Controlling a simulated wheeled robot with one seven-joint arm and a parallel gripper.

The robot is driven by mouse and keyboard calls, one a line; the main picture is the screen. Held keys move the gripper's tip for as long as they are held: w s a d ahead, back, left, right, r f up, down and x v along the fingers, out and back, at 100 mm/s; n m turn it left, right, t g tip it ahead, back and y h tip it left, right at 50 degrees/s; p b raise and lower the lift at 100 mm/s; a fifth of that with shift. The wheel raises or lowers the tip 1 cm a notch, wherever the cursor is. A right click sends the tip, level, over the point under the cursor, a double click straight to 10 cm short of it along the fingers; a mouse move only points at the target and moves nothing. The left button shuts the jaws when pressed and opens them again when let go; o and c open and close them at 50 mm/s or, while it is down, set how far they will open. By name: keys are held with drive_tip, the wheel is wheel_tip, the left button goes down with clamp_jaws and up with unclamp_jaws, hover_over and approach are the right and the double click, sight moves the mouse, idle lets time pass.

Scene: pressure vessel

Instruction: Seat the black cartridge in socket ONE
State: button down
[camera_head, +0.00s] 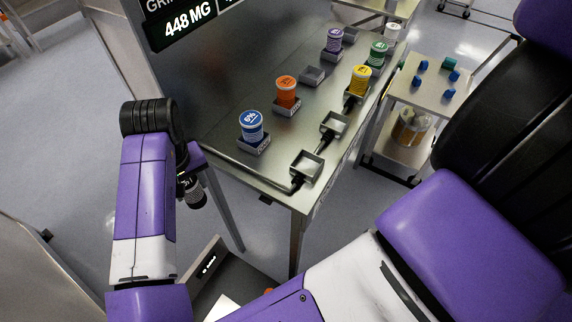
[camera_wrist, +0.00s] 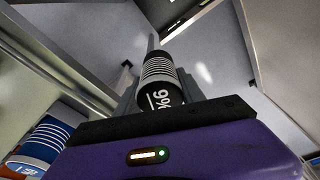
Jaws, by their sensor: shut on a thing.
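The black cartridge (camera_wrist: 158,80), with white stripes and a "9%" label, is in my gripper (camera_wrist: 155,95) in the wrist view. My gripper is shut on it. In the head view the cartridge (camera_head: 194,191) hangs tilted beside the left edge of the steel table (camera_head: 225,130), apart from it. Two empty square sockets with black cables stand on the table, one at the near corner (camera_head: 307,166) and one behind it (camera_head: 335,123). I cannot read which is socket ONE.
Blue (camera_head: 251,126), orange (camera_head: 287,92), yellow (camera_head: 360,80), green (camera_head: 377,54) and purple (camera_head: 334,40) cartridges stand on the table. An empty holder (camera_head: 311,76) sits among them. A cart (camera_head: 432,92) stands at the right. A dark panel (camera_head: 225,60) rises behind the table.

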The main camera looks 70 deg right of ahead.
drive_tip(key=s+d+r+m+g+p, duration=0.3)
drive_tip(key=s+d+r+m, duration=1.1)
drive_tip(key=s+r+m, duration=0.55)
drive_tip(key=s+r+m+y, duration=0.2)
drive_tip(key=s+r+m, duration=0.3)
drive_tip(key=m, duration=0.7)
drive_tip(key=f, duration=2)
drive_tip(key=shift+s+d, duration=0.15)
drive_tip(key=shift+s, duration=0.1)
drive_tip(key=shift+f, duration=0.25)
drive_tip(key=c, duration=0.7)
unclamp_jaws()
drive_tip(key=shift+r, duration=0.2)
